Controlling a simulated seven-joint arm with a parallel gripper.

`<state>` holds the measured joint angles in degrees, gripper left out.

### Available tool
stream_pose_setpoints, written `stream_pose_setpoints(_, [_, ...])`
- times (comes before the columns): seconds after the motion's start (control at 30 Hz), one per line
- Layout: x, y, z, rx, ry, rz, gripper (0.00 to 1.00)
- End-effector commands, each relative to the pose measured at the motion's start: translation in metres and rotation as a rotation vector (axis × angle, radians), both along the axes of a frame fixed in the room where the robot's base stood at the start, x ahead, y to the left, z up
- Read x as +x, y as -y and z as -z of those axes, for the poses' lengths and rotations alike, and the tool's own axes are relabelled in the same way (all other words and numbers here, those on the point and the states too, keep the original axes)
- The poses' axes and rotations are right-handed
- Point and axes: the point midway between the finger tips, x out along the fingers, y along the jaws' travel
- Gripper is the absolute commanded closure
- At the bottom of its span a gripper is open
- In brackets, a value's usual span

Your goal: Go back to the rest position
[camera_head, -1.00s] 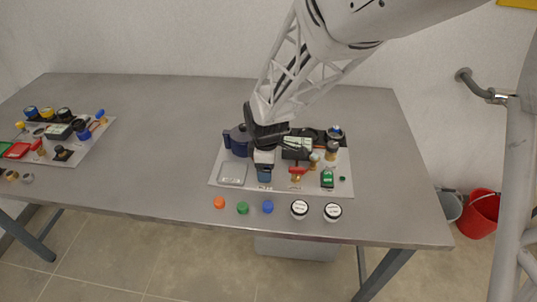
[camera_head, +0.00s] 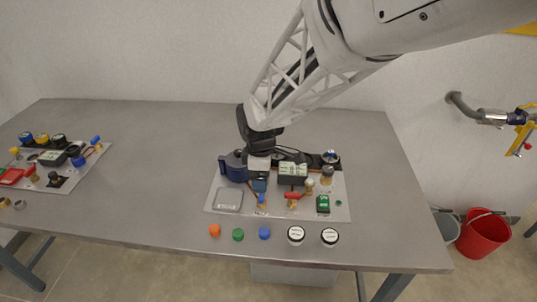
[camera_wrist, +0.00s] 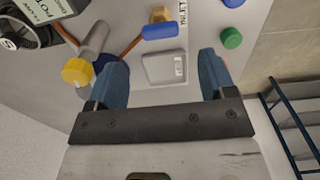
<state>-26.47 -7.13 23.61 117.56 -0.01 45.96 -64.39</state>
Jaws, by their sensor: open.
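A grey square scale-like tray (camera_head: 228,199) lies below and shows between the fingers in the wrist view (camera_wrist: 165,69). A blue-handled valve (camera_head: 261,198) stands just in front of the gripper and also shows in the wrist view (camera_wrist: 160,31). A dark blue round-bodied part (camera_head: 234,167) sits beside the gripper, partly hidden.
The board also holds a meter with a display (camera_head: 293,172), a red-handled valve (camera_head: 292,195) and a green device (camera_head: 323,204). Orange (camera_head: 215,230), green (camera_head: 238,234) and blue (camera_head: 264,232) caps and white-lidded jars (camera_head: 296,235) line the front edge. The table's middle is clear.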

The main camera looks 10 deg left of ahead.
Motion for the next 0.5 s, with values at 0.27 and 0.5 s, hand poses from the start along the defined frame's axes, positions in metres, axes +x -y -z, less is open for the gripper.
stream_pose_setpoints(0.27, [-0.0003,0.0002,-0.0114,0.000,0.000,0.000,0.23])
stream_pose_setpoints(0.5, [-0.0003,0.0002,-0.0114,0.000,0.000,0.000,0.23])
